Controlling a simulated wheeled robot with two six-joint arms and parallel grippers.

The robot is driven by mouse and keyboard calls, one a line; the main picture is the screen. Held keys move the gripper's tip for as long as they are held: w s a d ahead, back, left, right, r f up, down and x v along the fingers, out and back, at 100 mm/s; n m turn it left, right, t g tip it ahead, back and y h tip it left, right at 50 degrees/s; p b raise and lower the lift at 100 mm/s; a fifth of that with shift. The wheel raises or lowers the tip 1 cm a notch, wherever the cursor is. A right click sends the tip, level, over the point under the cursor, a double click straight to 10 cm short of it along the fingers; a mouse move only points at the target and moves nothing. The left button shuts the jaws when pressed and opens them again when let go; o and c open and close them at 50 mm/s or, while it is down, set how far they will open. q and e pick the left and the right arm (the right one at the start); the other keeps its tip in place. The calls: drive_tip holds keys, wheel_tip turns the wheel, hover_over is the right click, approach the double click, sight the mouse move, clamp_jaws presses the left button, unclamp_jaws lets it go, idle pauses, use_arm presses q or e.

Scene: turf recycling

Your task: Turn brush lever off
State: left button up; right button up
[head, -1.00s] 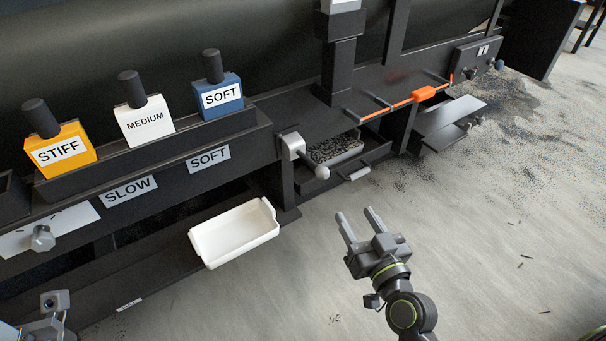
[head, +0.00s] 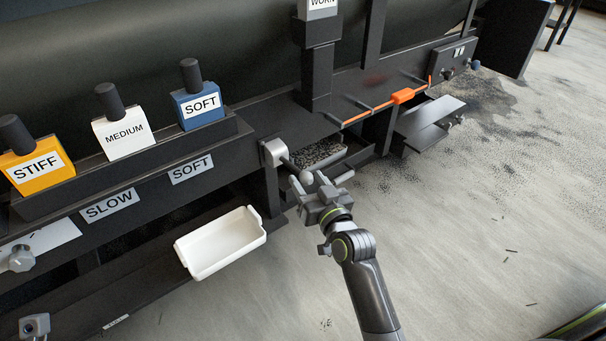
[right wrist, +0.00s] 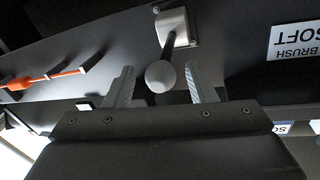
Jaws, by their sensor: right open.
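The brush lever has a pale grey bracket (head: 273,152) on the machine's front rail and a short rod ending in a ball knob (head: 306,178). The rod points down and right in the head view. My right gripper (head: 309,181) is open, with its fingertips at the knob. In the right wrist view, the knob (right wrist: 160,76) shows between the two open fingers (right wrist: 163,85), with a visible gap on each side. The bracket (right wrist: 173,27) shows just beyond it. A SOFT label (head: 191,169) is on the rail left of the lever. My left gripper is not in view.
A white tray (head: 222,243) stands below and left of the lever. A dark drawer (head: 345,158) with granules lies behind my right gripper. An orange-handled bar (head: 403,96) is farther right. STIFF, MEDIUM and SOFT blocks stand on the upper rack. The floor at right is open.

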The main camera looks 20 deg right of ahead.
sight(303, 174)
drive_tip(key=shift+w+a, duration=0.2)
drive_tip(key=shift+w, duration=1.45)
drive_tip(key=shift+c, duration=0.4)
clamp_jaws()
